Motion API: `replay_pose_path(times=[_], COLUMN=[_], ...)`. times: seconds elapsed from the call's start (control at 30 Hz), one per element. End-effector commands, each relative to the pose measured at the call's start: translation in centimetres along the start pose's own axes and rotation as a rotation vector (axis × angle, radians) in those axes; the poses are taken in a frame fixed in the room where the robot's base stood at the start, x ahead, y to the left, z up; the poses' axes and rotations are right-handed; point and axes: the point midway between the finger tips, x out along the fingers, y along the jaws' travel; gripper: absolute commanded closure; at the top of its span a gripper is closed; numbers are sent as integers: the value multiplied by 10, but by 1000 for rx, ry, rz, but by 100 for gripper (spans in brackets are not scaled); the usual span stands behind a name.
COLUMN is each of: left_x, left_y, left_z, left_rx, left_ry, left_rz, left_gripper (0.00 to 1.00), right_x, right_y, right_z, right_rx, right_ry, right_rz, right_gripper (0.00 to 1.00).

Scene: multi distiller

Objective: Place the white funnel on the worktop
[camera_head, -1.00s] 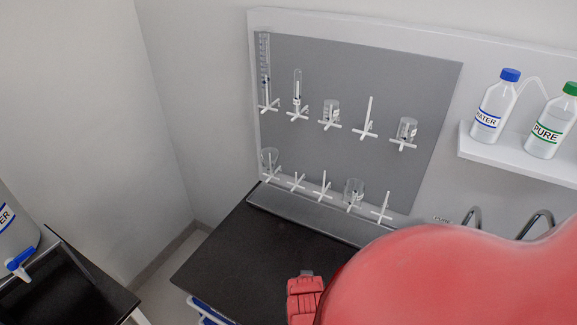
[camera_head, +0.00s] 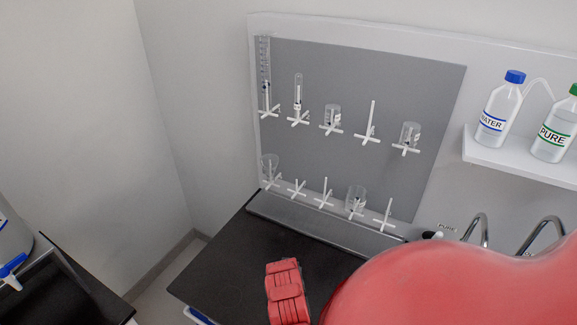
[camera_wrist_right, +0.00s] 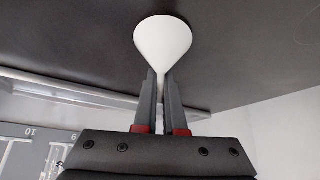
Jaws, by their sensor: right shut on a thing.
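The white funnel (camera_wrist_right: 163,42) shows in the right wrist view, with its wide cone beyond the fingertips and its stem between them. My right gripper (camera_wrist_right: 162,78) is shut on the stem. The black worktop (camera_head: 245,255) lies below the pegboard in the head view. Its dark surface also fills the upper part of the right wrist view (camera_wrist_right: 70,40). I cannot tell whether the funnel touches it. In the head view my red right arm covers the worktop's right part, and the funnel and fingertips are hidden. My left gripper is not in view.
A grey pegboard (camera_head: 385,85) with glassware on white pegs stands behind the worktop, above a grey ledge (camera_head: 320,228). Curved metal taps (camera_head: 478,228) and a shelf with bottles (camera_head: 497,105) are at the right. The worktop's visible left part is clear.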

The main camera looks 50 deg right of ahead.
Motion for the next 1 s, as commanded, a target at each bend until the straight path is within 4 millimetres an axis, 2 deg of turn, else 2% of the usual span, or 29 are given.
replay_pose_path(times=[0.03, 0.37, 0.4, 0.53, 0.87, 1.0], left_x=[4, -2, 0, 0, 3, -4], left_y=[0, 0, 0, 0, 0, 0], left_z=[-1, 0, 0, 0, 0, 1], left_rx=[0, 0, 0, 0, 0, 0], left_ry=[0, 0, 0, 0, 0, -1], left_rz=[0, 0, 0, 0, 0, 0], left_gripper=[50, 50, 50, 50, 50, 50], right_x=[1, 6, 5, 5, 2, -4], right_y=[0, 0, 0, 0, 0, -1], right_z=[1, 4, 3, 3, 1, 2], right_rx=[0, 0, 0, 1, 1, 0], right_ry=[-2, 1, 1, 1, 1, 4], right_rz=[1, -1, -1, -1, -1, -2], right_gripper=[100, 100, 85, 62, 62, 62])
